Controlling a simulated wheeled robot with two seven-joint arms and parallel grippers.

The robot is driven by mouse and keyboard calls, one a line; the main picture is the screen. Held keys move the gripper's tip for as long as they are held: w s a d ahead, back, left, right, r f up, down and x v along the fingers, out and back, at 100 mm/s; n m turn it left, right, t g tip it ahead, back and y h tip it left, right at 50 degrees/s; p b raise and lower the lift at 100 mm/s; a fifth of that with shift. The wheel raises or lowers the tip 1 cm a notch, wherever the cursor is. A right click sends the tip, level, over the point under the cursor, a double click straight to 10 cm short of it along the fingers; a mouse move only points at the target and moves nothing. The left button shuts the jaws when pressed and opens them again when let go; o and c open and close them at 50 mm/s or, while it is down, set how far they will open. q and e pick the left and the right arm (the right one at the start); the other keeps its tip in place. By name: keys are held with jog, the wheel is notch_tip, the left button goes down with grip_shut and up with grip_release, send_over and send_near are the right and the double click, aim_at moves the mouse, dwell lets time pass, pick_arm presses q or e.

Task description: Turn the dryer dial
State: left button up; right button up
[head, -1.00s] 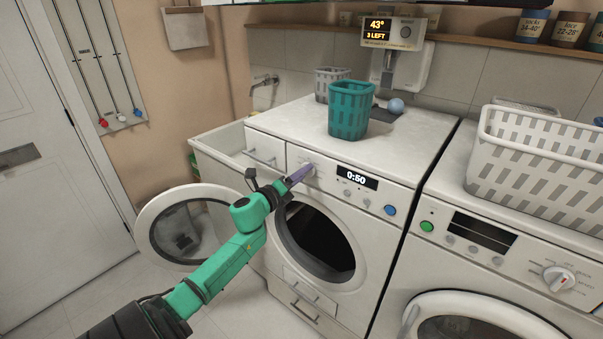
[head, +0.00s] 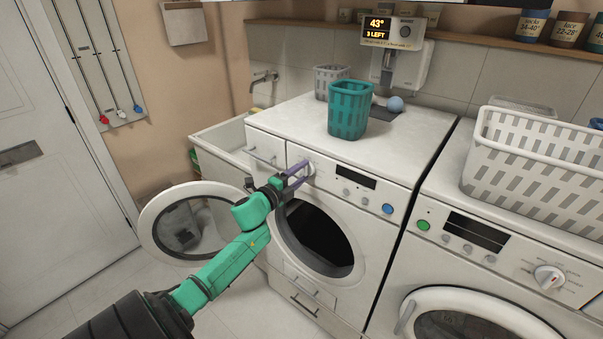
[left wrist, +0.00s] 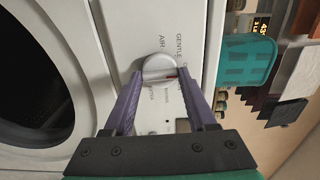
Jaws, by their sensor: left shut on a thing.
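The dryer (head: 385,176) is the white machine with the open round door; AIR and GENTLE are printed around its dial. The dial (left wrist: 158,66) is a round pale knob with a small red mark, at the panel's left end. My left gripper (head: 304,169) reaches it from the front left. In the left wrist view its two purple fingers stand on either side of the dial, shut on it. The fingers partly hide the dial in the head view. The dryer's display (head: 355,178) is dark. My right gripper is not in view.
A second machine (head: 470,270) with a white basket (head: 530,150) stands at the right.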

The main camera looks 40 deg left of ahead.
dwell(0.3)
pick_arm(q)
jog(key=o, duration=1.4)
jog(key=shift+s, duration=0.1)
jog(key=s+b, duration=0.2)
jog(key=s, duration=1.2)
jog(key=shift+s+d, duration=0.1)
jog(key=shift+s, duration=0.1)
